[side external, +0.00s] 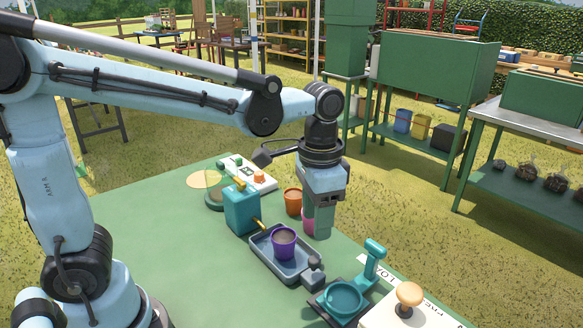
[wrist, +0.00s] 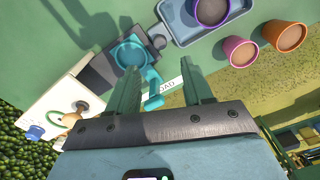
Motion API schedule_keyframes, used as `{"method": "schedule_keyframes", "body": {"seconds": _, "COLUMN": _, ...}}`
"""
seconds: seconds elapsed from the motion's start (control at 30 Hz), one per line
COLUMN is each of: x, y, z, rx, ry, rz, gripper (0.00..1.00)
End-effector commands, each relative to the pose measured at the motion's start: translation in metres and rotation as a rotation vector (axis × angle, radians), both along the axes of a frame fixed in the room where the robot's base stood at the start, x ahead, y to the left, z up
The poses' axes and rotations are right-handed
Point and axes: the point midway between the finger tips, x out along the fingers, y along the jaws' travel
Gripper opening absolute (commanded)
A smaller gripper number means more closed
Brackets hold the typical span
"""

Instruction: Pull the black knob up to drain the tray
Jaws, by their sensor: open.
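The grey-blue tray (side external: 262,255) stands on the green table with a purple pot (side external: 284,243) in it. A dark grey knob (side external: 315,266) sits at the tray's near right end. In the wrist view the tray (wrist: 180,22) is at the top, and the dark knob (wrist: 158,41) shows at its lower left corner, beyond my fingers. My gripper (side external: 321,228) is open and empty, pointing down above the table, behind and apart from the knob. In the wrist view its two fingers (wrist: 163,88) are spread, with part of a teal lever visible between them.
A teal ring stand with a lever (side external: 345,296) is close beside the knob. A cream box with a wooden knob (side external: 409,292) is at front right. An orange pot (side external: 293,201) and a pink pot (side external: 308,224) stand behind the tray. A teal dispenser (side external: 241,210) is at its left.

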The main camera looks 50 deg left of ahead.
Motion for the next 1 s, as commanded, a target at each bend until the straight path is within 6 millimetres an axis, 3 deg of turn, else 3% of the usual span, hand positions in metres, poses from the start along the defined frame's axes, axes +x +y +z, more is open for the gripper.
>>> {"method": "schedule_keyframes", "body": {"seconds": 0.13, "x": 0.000, "y": 0.000, "z": 0.019, "rx": 0.000, "ry": 0.000, "rz": 0.000, "gripper": 0.50}}
{"method": "schedule_keyframes", "body": {"seconds": 0.33, "x": 0.000, "y": 0.000, "z": 0.030, "rx": 0.000, "ry": 0.000, "rz": 0.000, "gripper": 0.50}}
{"method": "schedule_keyframes", "body": {"seconds": 0.77, "x": -0.001, "y": 0.002, "z": 0.032, "rx": -0.002, "ry": -0.010, "rz": 0.007, "gripper": 0.50}}
{"method": "schedule_keyframes", "body": {"seconds": 1.0, "x": -0.017, "y": 0.028, "z": 0.026, "rx": -0.039, "ry": -0.168, "rz": 0.113, "gripper": 0.50}}
